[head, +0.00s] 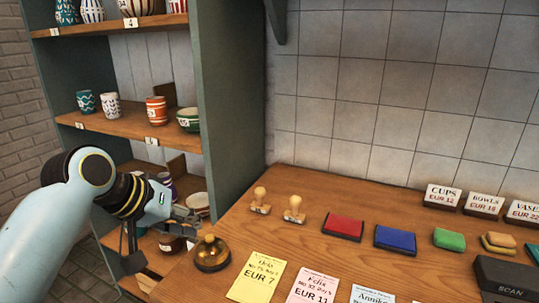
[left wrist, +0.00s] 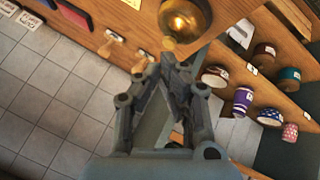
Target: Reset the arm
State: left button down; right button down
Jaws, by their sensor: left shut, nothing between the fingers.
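My left arm (head: 62,217) comes in from the left of the head view. Its gripper (head: 190,224) is in front of the lower shelves, just left of the counter's edge. In the left wrist view the gripper (left wrist: 172,66) has its fingers together with nothing between them. A brass bell (head: 212,253) stands on the counter corner close to the gripper; it also shows beyond the fingertips in the left wrist view (left wrist: 185,18). I cannot tell the exact gap between them. My right gripper is not in view.
The wooden counter (head: 230,225) holds two stamps (head: 293,209), a red pad (head: 343,227), a blue pad (head: 395,239), paper slips (head: 257,274) and price signs (head: 443,196). A shelf unit (head: 225,110) with painted cups and bowls stands behind the arm. A tiled wall closes the back.

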pick_arm(q)
jog(key=s+a+f+m+g+y, duration=0.1)
jog(key=s+a+g+y, duration=0.3)
jog(key=s, duration=1.1)
jog(key=s+a+f+m+t+y, duration=0.15)
jog(key=s+a, duration=0.35)
jog(key=s, duration=0.9)
notch_tip(320, 180, down, 36)
jog(key=s+a+g+b, duration=0.2)
jog(key=s+a+b, duration=0.1)
jog(key=b, duration=0.5)
jog(key=s+f+n+g+b, duration=0.1)
jog(key=s+f+b, duration=0.3)
jog(key=s+f, duration=1.3)
notch_tip(320, 180, down, 3)
jog(key=shift+s+a+r+b, duration=0.15)
jog(key=shift+a+b, duration=0.1)
jog(key=shift+b, duration=0.15)
